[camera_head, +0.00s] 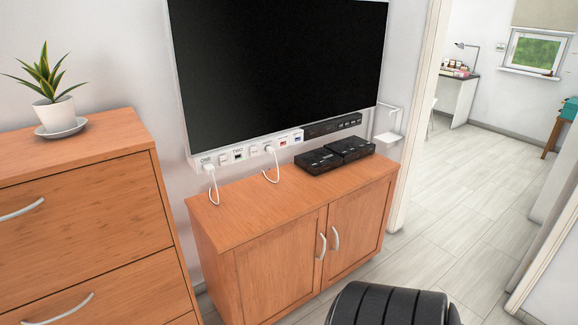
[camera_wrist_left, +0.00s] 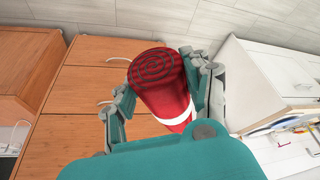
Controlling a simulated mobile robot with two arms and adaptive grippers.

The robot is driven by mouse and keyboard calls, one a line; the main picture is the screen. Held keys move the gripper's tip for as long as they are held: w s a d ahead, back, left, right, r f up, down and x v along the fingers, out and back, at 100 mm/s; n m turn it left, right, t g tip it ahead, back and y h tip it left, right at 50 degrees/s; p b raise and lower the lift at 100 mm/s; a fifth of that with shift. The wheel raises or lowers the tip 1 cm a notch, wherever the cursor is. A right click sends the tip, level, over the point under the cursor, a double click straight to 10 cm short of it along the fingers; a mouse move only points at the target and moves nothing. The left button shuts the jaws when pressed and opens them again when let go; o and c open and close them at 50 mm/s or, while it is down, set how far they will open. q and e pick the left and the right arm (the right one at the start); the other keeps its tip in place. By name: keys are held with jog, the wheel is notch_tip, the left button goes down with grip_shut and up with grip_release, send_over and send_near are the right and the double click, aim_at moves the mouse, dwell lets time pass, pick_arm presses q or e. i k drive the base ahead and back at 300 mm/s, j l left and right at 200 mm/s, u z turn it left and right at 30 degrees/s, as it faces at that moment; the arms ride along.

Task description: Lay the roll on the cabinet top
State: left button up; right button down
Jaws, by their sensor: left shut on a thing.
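The roll (camera_wrist_left: 165,85) is a red rolled-up cloth with a white band. In the left wrist view my left gripper (camera_wrist_left: 163,88) is shut around it, one finger on each side, with its spiral end facing up in the picture. The cabinet (camera_head: 285,262) is a low wooden one with two doors and curved handles, seen in the head view. Its top (camera_head: 245,212) is bare at the left and front. Neither gripper nor the roll shows in the head view. My right gripper is in neither view.
Two black boxes (camera_head: 335,156) stand at the cabinet top's right rear, below a wall screen (camera_head: 275,70) and a white socket strip (camera_head: 235,152) with cables. A taller drawer chest (camera_head: 80,215) with a potted plant (camera_head: 56,108) stands left. A black padded seat (camera_head: 392,305) is in front.

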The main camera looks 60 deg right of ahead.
aim_at(236, 219)
jog(key=l+z, duration=0.25)
jog(key=z, duration=0.25)
jog(key=i+l+z, duration=0.1)
jog(key=l+z, duration=0.15)
jog(key=z, duration=0.2)
jog(key=i+l+z, duration=0.1)
jog(key=z, duration=0.4)
jog(key=i+l, duration=0.35)
jog(key=l, duration=0.15)
jog(key=i+l, duration=0.35)
jog(key=l, duration=0.15)
